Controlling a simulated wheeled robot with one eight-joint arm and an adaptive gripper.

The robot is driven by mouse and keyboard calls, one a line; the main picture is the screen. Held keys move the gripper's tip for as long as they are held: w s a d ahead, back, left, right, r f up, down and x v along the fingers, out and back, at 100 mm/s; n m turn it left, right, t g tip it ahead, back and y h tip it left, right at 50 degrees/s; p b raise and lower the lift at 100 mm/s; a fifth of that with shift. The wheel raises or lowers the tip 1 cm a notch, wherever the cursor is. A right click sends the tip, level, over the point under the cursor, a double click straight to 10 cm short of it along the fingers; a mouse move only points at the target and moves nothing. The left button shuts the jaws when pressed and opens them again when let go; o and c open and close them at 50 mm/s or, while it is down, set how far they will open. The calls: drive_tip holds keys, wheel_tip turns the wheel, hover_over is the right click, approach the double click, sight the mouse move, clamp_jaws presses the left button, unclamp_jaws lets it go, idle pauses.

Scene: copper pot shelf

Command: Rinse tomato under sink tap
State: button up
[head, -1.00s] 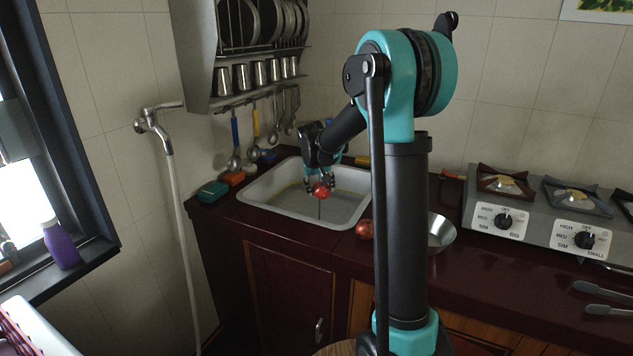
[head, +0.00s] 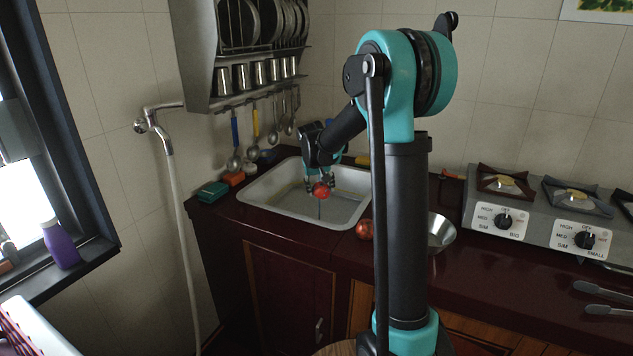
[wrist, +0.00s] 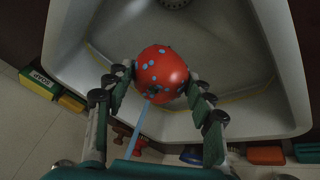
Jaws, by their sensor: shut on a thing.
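A red tomato (head: 321,190) is held over the sink basin (head: 260,200). My gripper (wrist: 160,85) points down with its fingers closed on either side of the tomato (wrist: 160,70). In the wrist view the tomato carries several small blue dots. A straight blue streak (wrist: 138,128) meets its lower edge in that view; I cannot tell for sure whether it is water. In the head view a thin dark line runs below the tomato into the basin. I cannot make out the sink's tap; my arm hides part of the area behind the sink.
Another red round item (head: 365,229) lies on the counter right of the sink, beside a metal bowl (head: 441,231). A gas stove (head: 540,215) stands farther right. A green box (head: 213,190) and an orange block (head: 234,178) sit left of the sink. A wall tap (head: 150,122) has a hose.

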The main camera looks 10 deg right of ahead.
drive_tip(key=shift+s+a+r, duration=0.1)
drive_tip(key=shift+s+r, duration=0.9)
drive_tip(key=shift+s, duration=0.25)
drive_tip(key=shift+s+a+r, duration=0.1)
drive_tip(key=shift+s+r, duration=0.9)
drive_tip(key=shift+s, duration=0.25)
